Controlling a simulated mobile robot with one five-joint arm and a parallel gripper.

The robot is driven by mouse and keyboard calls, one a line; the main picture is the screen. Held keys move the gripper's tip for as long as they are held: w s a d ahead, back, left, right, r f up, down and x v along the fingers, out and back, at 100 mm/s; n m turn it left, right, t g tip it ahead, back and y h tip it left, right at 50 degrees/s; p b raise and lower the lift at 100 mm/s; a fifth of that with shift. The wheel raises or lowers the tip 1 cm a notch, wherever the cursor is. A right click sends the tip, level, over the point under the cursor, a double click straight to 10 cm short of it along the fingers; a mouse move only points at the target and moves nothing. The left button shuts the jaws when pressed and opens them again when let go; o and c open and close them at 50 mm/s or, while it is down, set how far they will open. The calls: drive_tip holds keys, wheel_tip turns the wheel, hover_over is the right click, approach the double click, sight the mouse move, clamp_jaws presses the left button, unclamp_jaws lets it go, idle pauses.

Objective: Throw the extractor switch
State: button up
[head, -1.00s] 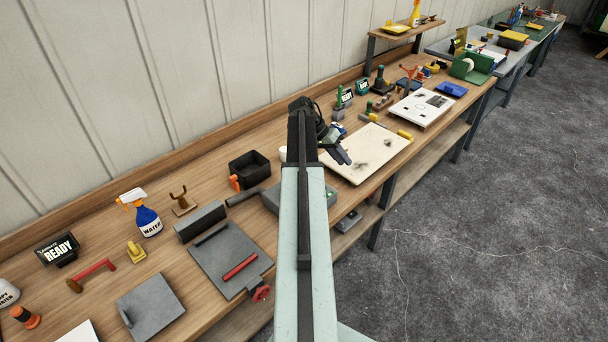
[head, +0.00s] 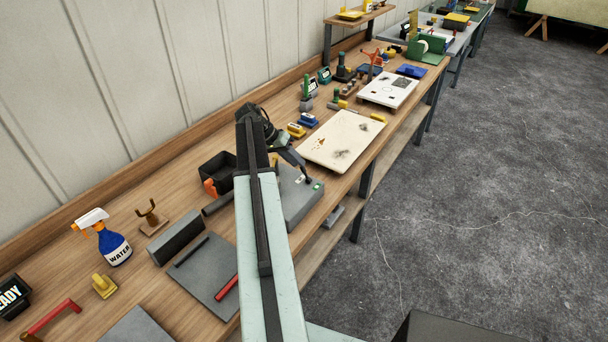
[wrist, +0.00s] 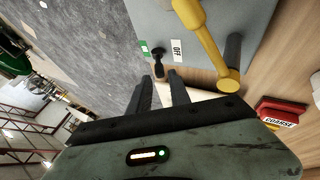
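The extractor switch is a small black lever (wrist: 158,63) on a grey box (wrist: 220,14). A white OFF label (wrist: 177,50) and a green label (wrist: 144,47) sit beside it. In the head view the grey box (head: 300,205) lies on the bench, partly behind my arm, with the green label at its right end. My gripper (wrist: 160,78) is open and empty. Its two dark fingers are apart, and the lever stands just ahead of the gap between their tips. I cannot tell whether they touch it. In the head view my gripper (head: 302,174) is over the box.
A yellow handle (wrist: 205,38) rises close to the fingers in the wrist view. A red block marked COARSE (wrist: 282,110) is at the right. In the head view a cream board (head: 343,140) lies beyond the box and a black bin (head: 217,168) to its left. Open floor is right.

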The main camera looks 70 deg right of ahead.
drive_tip(key=b+x, duration=0.5)
drive_tip(key=x, duration=0.2)
drive_tip(key=shift+w+f, duration=0.1)
drive_tip(key=shift+f, duration=0.05)
